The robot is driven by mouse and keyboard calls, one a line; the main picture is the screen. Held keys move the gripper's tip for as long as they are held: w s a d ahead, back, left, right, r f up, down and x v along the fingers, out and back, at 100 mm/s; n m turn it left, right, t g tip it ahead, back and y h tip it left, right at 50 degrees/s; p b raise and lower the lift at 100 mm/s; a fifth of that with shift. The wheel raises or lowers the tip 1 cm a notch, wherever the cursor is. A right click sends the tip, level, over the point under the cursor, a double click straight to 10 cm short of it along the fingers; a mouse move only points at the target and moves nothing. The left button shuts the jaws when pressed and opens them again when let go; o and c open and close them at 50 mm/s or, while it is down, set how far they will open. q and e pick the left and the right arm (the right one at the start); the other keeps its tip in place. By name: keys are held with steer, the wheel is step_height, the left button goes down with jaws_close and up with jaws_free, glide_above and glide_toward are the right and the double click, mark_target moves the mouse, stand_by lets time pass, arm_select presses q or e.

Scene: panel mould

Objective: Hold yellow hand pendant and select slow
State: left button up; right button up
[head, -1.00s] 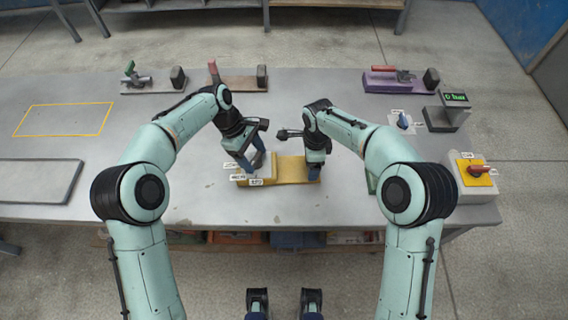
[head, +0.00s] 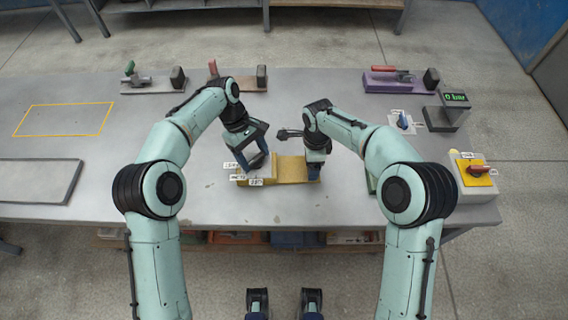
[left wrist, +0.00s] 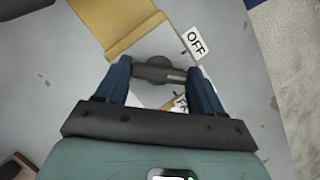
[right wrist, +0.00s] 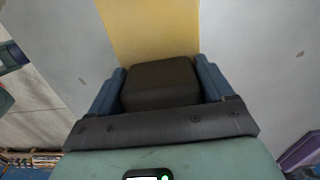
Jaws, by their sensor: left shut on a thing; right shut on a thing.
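The yellow hand pendant (head: 292,170) lies on the grey table in front of me, with white labels (head: 257,182) at its left end. One label in the left wrist view reads OFF (left wrist: 194,42). My left gripper (head: 256,165) is at the pendant's left end. In the left wrist view its blue fingers (left wrist: 160,80) are shut on a dark selector knob (left wrist: 158,70) beside the labels. My right gripper (head: 315,172) is at the right end. In the right wrist view its fingers (right wrist: 160,88) are shut on the dark end block (right wrist: 162,82) of the pendant.
A purple base with a red-handled clamp (head: 395,80), a display box (head: 447,112), a blue knob (head: 403,121) and a red switch on yellow (head: 477,170) stand to the right. Two clamps stand at the back left. A yellow outline (head: 62,120) marks clear table.

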arm_select(q)
steer(key=o, duration=1.1)
steer(key=shift+c, duration=0.2)
steer(key=v, duration=0.7)
steer(key=shift+r, duration=0.25)
steer(key=shift+w+a, duration=0.1)
arm_select(e)
steer(key=o, duration=1.3)
